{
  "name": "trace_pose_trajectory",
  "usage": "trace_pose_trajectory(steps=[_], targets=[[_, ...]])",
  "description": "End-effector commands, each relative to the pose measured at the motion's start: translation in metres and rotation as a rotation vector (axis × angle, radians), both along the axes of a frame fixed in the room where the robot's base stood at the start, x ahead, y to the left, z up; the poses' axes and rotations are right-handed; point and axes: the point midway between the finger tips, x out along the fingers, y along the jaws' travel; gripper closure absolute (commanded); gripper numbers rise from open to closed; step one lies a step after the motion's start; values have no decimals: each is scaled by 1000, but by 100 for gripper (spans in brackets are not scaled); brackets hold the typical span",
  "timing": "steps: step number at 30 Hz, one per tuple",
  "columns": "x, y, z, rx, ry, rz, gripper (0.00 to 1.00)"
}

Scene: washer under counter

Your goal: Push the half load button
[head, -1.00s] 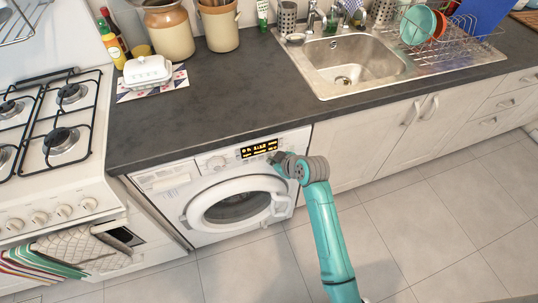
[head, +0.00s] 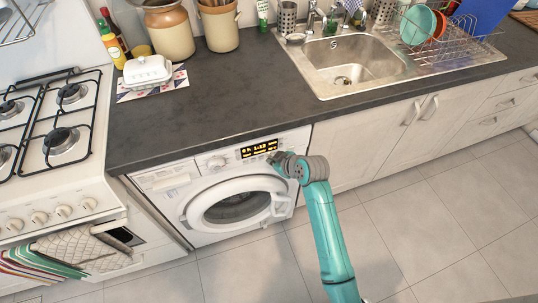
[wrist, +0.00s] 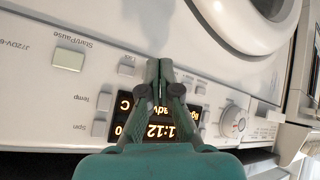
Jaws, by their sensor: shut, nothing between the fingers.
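The white washer (head: 160,180) stands under the counter with its door shut. Its panel has a lit display (head: 260,148), also in the wrist view (wrist: 130,110), upside down and partly covered by my fingers; it reads about 1:12. My gripper (wrist: 159,64) is shut and empty, its fingertips over the panel between small buttons. One button (wrist: 127,66) is just left of the tips and another (wrist: 200,88) is to the right. I cannot read which button is half load, and contact is unclear. In the head view my gripper (head: 274,159) is at the panel, right of the display.
Other panel controls are the Start/Pause button (wrist: 69,58), Temp button (wrist: 103,101), Spin button (wrist: 98,128) and dial (wrist: 233,121). The counter (head: 220,100) overhangs the panel. A stove (head: 50,140) is at left, cabinets (head: 355,145) at right. Floor in front is clear.

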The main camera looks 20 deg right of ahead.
Motion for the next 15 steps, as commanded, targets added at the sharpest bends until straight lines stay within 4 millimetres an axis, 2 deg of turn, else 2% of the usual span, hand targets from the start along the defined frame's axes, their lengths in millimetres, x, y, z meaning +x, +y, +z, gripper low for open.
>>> trace_pose_trajectory(steps=[6,15], targets=[[-9,0,0,1,2,0,100],[-10,0,0,-1,1,0,100]])
